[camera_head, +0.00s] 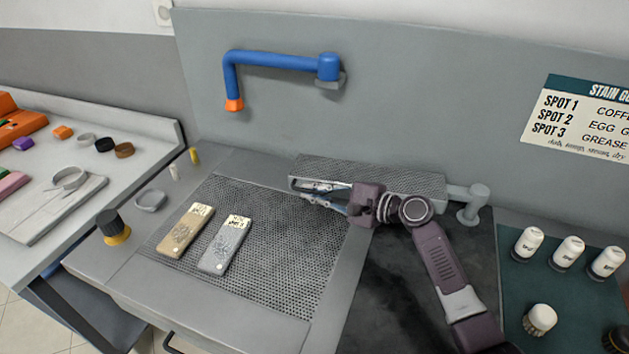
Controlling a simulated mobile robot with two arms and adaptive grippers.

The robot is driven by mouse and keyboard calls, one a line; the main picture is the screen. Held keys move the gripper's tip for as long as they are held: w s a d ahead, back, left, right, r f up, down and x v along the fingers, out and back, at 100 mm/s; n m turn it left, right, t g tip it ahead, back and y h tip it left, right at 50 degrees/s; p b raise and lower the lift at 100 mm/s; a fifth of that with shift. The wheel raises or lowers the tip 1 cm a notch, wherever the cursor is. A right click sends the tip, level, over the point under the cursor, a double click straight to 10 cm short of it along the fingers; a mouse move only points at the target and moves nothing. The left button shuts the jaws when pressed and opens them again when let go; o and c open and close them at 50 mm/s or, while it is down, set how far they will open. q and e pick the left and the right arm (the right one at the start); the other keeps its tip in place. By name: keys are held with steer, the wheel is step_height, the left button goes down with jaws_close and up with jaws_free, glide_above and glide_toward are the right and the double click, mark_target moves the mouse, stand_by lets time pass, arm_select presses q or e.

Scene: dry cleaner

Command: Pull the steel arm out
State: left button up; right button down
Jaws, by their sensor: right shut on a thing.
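The steel arm (405,181) is a long grey perforated board along the foot of the back panel. Its right end joins a round grey pivot post (474,205). It lies roughly parallel to the panel, behind the perforated work surface. My right gripper (301,191) reaches in from the lower right and is shut on the left end of the steel arm. My gripper and wrist hide part of its front edge. My left gripper is not in view.
A tan block (186,231) and a grey block (225,245) lie on the perforated surface (285,265). A blue pipe arm (275,61) is on the back panel above. White-capped bottles (568,252) stand at right. A black-and-yellow knob (113,227) is at left.

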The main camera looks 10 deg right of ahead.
steer(key=s+n+g+y, duration=0.1)
steer(key=s, duration=0.2)
steer(key=s+a+n+g, duration=0.1)
steer(key=s, duration=0.3)
steer(key=s+n+g+y, duration=0.1)
steer(key=s, duration=0.3)
steer(key=shift+s+a+y, duration=0.15)
steer(key=shift+s+y, duration=0.05)
steer(key=shift+y, duration=0.1)
steer(key=s+n+g, duration=0.1)
steer(key=s, duration=0.3)
steer(key=s+d+n+g+y, duration=0.1)
steer(key=s+g, duration=0.1)
steer(key=s, duration=0.1)
steer(key=s+n+g+p, duration=0.1)
steer(key=s, duration=0.3)
steer(key=shift+s+d+y, duration=0.3)
steer(key=shift+d, duration=0.1)
steer(key=shift+s+d+n+g, duration=0.2)
steer(key=shift+s+n+g, duration=0.2)
steer(key=shift+s, duration=0.2)
steer(key=shift+a, duration=0.1)
steer(key=shift+f, duration=0.1)
